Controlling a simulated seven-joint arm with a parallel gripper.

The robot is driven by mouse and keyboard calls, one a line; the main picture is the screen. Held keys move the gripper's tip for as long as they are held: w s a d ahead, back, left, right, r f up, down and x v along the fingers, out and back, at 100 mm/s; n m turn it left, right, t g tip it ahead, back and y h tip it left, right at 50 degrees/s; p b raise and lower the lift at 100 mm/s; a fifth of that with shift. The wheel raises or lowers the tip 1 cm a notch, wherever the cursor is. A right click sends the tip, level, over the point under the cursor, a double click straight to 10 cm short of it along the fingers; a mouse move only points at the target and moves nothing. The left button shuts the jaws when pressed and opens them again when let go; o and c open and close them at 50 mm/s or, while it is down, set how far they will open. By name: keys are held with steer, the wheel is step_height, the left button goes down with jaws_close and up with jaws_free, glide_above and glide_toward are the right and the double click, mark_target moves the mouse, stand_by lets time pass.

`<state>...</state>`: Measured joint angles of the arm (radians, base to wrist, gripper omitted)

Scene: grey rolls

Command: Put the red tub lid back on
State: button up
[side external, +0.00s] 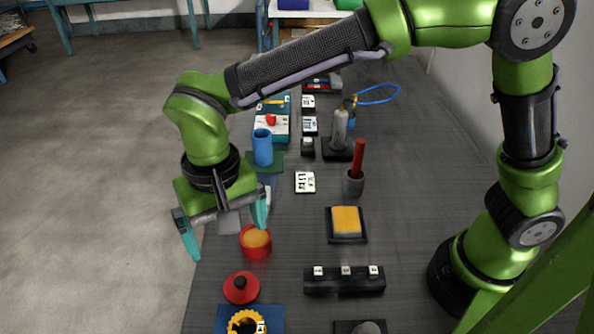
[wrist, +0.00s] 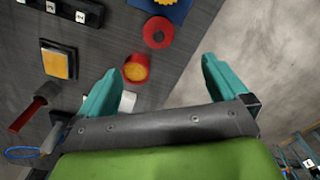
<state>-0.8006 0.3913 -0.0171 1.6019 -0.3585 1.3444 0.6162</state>
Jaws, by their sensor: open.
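The red tub (side external: 257,254) stands open on the dark table near its left edge, with orange contents showing at the top. It also shows in the wrist view (wrist: 136,69). The red lid (side external: 241,289) lies flat on the table in front of the tub, apart from it, with a dark knob in its middle. It also shows in the wrist view (wrist: 158,32), beyond the tub. My gripper (side external: 224,227) is open and empty, its teal fingers wide apart. It hangs above and left of the tub, partly past the table's left edge. Neither finger clearly touches anything.
A blue mat (side external: 272,317) with a yellow ring (side external: 246,320) is close in front of the lid. A black block with labels (side external: 345,281) and a yellow pad (side external: 347,221) lie to the right. A blue cylinder (side external: 262,148) stands behind the tub. Bare floor lies left.

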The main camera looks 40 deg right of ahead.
steer(key=w+r+m, duration=0.1)
glide_above(239, 280)
steer(key=shift+m, duration=0.4)
step_height(239, 280, down, 11)
steer(key=shift+w+a+f, duration=0.1)
steer(key=shift+w+f, duration=0.05)
steer(key=shift+f, duration=0.05)
steer(key=f, duration=0.5)
steer(key=shift+s+f, duration=0.1)
steer(key=shift+s, duration=0.1)
steer(key=c, duration=1.1)
steer(key=r, duration=0.9)
steer(key=shift+w+d, duration=0.1)
steer(key=shift+d, duration=0.1)
steer(key=w+d+r+m, duration=0.2)
steer(key=w+d+m, duration=0.3)
steer(key=d, duration=0.3)
steer(key=shift+m, duration=0.6)
